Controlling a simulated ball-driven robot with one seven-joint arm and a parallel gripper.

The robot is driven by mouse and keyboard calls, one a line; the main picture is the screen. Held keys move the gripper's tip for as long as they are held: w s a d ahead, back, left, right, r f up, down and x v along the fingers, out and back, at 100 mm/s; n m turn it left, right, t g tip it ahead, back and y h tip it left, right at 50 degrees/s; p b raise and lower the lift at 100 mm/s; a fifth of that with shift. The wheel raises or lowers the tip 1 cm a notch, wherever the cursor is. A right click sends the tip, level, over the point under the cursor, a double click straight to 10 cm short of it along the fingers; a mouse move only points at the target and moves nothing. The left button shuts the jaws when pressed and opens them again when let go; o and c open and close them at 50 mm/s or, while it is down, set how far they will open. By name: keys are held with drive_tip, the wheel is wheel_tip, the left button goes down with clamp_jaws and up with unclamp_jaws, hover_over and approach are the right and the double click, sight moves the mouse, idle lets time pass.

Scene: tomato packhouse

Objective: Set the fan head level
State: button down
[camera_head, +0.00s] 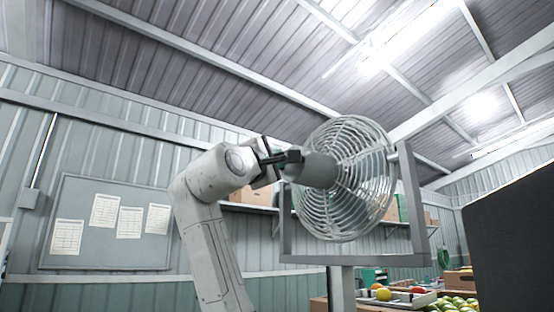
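The fan head has a round wire cage (349,205) and a grey motor housing (318,171) on its left. It sits in a grey U-shaped bracket (415,205) on a post (341,290). The cage top leans somewhat to the right in the picture; the upward camera angle makes its exact tilt hard to judge. My gripper (291,157) is at the left, rear end of the motor housing, with its dark fingers close to or touching it. The fingers overlap in this view, so their opening and any grip are hidden.
A dark panel (515,240) blocks the right side. Below the fan stand a tray (411,299) with fruit and a crate of green tomatoes (457,303). A shelf (252,209) with boxes and a notice board (85,210) are on the wall behind.

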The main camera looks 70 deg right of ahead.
drive_tip(key=shift+f, duration=0.25)
drive_tip(key=c, duration=1.1)
unclamp_jaws()
drive_tip(key=b+v, duration=0.2)
drive_tip(key=v, duration=0.8)
drive_tip(key=shift+a+f+b, duration=0.2)
drive_tip(key=shift+a+b, duration=0.15)
